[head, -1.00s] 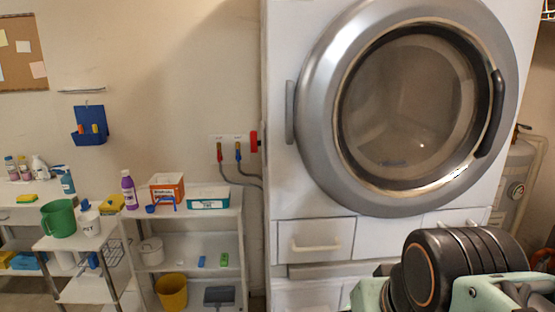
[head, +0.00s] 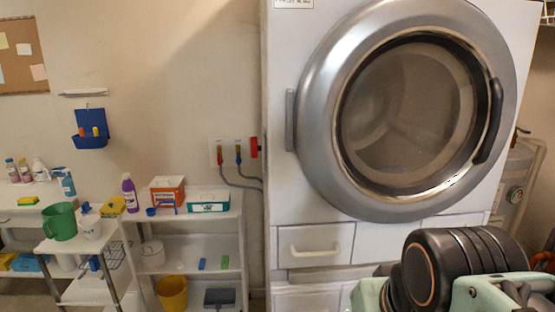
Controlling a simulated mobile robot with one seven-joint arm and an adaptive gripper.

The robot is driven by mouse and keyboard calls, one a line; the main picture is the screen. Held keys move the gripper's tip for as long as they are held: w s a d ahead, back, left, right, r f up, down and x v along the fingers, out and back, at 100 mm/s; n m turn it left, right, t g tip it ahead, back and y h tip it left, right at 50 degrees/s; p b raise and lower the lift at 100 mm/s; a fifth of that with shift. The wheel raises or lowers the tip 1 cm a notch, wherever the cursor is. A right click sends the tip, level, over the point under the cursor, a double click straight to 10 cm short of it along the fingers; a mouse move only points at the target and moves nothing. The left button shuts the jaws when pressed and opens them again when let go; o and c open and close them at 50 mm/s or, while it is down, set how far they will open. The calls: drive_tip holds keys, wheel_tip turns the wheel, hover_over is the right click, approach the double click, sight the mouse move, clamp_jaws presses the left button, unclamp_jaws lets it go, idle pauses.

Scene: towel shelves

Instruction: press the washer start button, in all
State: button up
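The washer (head: 282,180) is a large white machine filling the middle and right of the head view. Its round glass door (head: 405,110) has a wide silver ring and looks shut. A dark curved door handle (head: 491,120) is on the right of the ring and a grey hinge (head: 290,119) on the left. A white drawer with a pale handle (head: 315,248) sits below the door. I cannot make out a start button in this view. A label (head: 293,3) shows at the top edge. My gripper is not in view; only dark, pale-green parts of my arm show at lower right.
White shelves (head: 215,234) stand left of the washer with a purple bottle (head: 130,192), an orange box (head: 167,190) and a yellow bucket (head: 172,293). A tap panel (head: 229,150) with hoses is on the wall. A tank (head: 513,185) stands at the right.

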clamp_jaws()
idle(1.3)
